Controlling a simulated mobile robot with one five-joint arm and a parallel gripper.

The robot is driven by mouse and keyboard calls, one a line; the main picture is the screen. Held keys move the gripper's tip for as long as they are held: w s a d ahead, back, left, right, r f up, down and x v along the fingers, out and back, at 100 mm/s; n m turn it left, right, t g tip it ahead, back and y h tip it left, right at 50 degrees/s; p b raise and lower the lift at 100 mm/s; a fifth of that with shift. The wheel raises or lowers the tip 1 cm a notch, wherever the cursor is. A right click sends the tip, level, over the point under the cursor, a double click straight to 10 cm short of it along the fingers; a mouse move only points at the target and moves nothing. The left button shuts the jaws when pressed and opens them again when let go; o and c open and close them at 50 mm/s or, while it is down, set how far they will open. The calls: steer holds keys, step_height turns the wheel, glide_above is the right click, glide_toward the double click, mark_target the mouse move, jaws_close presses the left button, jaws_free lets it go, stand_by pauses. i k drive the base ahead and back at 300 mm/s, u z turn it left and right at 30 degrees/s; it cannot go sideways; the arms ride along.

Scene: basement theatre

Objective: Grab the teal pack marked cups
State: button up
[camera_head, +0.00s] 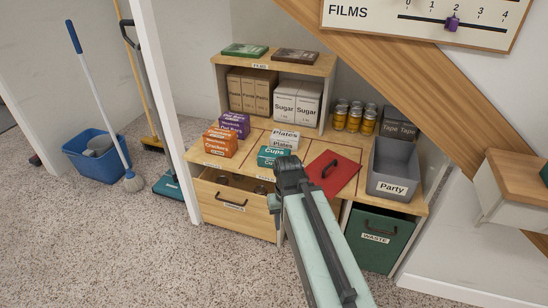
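The teal pack marked Cups (268,156) sits on the wooden counter (249,141), left of the middle of the picture. A white pack marked Plates (285,135) is right behind it. My gripper (289,165) is in front of the counter, just below and right of the teal pack in the picture. My pale green arm reaches up to it from the bottom. I see the gripper from behind and above, so its fingertips are hidden and its opening does not show. I cannot tell whether it touches anything.
Orange Crackers (219,146) and purple packs (236,122) stand left of the teal pack. A grey Party bin (394,168), cans (356,120) and Sugar packs (296,102) surround the counter. An open drawer (231,202) sits below.

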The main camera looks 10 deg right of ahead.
mark_target(266, 155)
steer(key=k, duration=0.5)
steer(key=u, duration=0.55)
steer(key=i, duration=0.9)
steer(key=u, duration=0.75)
steer(key=i, duration=0.6)
